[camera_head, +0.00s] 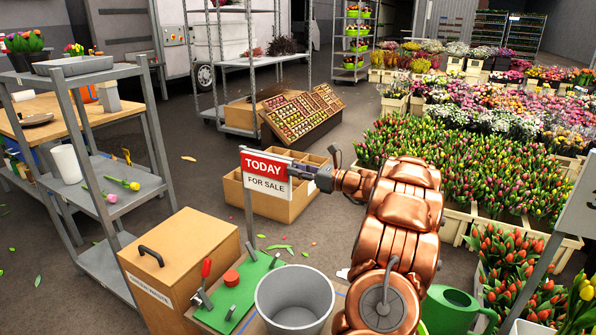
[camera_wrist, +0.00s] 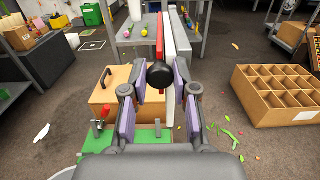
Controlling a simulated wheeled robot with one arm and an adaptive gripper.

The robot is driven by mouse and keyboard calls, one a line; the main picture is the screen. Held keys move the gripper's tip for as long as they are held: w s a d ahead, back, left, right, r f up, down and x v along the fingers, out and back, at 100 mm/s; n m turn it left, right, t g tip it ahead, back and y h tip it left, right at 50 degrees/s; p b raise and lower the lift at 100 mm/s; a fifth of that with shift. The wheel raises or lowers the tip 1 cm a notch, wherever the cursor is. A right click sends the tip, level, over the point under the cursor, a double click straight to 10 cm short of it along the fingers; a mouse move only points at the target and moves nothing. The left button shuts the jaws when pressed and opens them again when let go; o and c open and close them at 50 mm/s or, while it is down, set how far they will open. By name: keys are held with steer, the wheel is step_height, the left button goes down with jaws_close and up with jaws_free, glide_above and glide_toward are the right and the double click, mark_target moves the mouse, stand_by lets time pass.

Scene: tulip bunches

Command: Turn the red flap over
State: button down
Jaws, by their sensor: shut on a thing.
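The red flap (camera_head: 264,161) reads "TODAY" and sits at the top of the sign, above a white panel (camera_head: 265,185) that reads "FOR SALE". A grey post (camera_head: 249,220) carries the sign. My gripper (camera_head: 318,176) is at the sign's right edge. In the wrist view, the red flap (camera_wrist: 160,38) and white boards show edge-on. My gripper (camera_wrist: 165,85) has its purple pads around a black knob (camera_wrist: 159,74) at the near end of the flap and is shut on it. The knob's joint with the flap is hidden.
A green board (camera_head: 236,296) with a red-handled clamp lies below the sign. A wooden box (camera_head: 180,255) and a grey bucket (camera_head: 296,300) stand close by. A divided box (camera_head: 282,205) is behind the sign. A grey cart (camera_head: 120,190) is at left.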

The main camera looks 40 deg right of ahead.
steer(key=shift+a+n+p, duration=0.3)
steer(key=shift+n+p, duration=0.05)
steer(key=shift+n, duration=0.15)
steer(key=s+a+f+n+b, duration=0.2)
steer(key=a+f+n+b, duration=0.35)
steer(key=n+b, duration=1.25)
steer(key=w+d+f+n+b, duration=0.2)
steer(key=d+f+n+b, duration=0.3)
steer(key=n+b, duration=0.9)
steer(key=shift+d+f+n, duration=0.25)
steer(key=shift+d+n, duration=0.15)
steer(key=shift+n, duration=0.6)
steer(key=shift+r, duration=0.1)
stand_by(0.4)
